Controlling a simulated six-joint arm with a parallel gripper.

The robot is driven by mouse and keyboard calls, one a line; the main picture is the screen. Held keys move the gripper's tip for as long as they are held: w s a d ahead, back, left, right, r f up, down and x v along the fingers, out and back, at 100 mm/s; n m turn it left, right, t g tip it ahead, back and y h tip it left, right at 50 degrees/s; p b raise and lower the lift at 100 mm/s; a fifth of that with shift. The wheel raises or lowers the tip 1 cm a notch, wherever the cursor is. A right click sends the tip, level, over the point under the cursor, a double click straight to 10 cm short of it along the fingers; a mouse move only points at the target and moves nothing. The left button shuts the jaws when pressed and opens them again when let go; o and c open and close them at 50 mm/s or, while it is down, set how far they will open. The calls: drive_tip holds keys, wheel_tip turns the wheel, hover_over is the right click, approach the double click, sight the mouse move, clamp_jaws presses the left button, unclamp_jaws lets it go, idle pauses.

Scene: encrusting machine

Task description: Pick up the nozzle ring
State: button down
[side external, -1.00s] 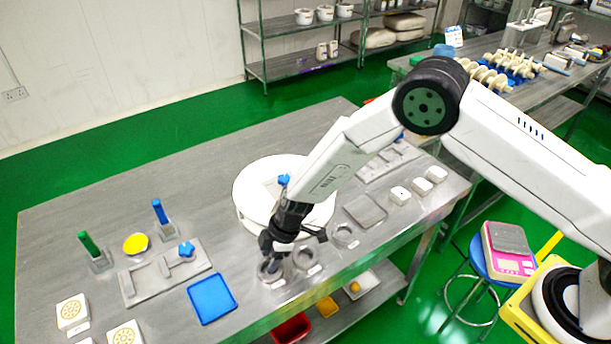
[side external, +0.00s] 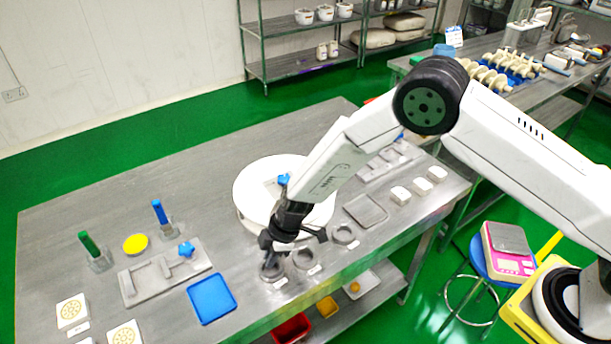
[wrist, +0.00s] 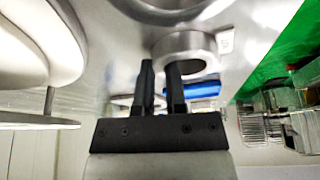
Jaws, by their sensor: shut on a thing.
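Several grey metal rings stand in a row along the front of the steel table. The leftmost nozzle ring (side external: 273,271) is under my gripper (side external: 269,256) in the side view. In the wrist view, the nozzle ring (wrist: 186,43) lies at the tips of my gripper (wrist: 161,68). One finger reaches into its hole and the other is outside, so the jaws are shut on its wall. The ring appears to be at table level; I cannot tell whether it is clear of the surface.
Two similar rings (side external: 305,258) (side external: 345,235) stand close on the right. A blue tray (side external: 212,298) lies to the left. A round white platform (side external: 254,190) is just behind my gripper. A grey fixture plate (side external: 140,287) is further left. White labels lie in front of the rings.

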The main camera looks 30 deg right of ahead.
sight(262, 261)
drive_tip(key=shift+r, duration=1.65)
drive_tip(key=s+d+r, duration=0.6)
drive_tip(key=s+r, duration=0.3)
drive_tip(key=s, duration=0.3)
drive_tip(key=shift+s+r, duration=0.35)
drive_tip(key=shift+s, duration=0.05)
drive_tip(key=shift+w, duration=0.15)
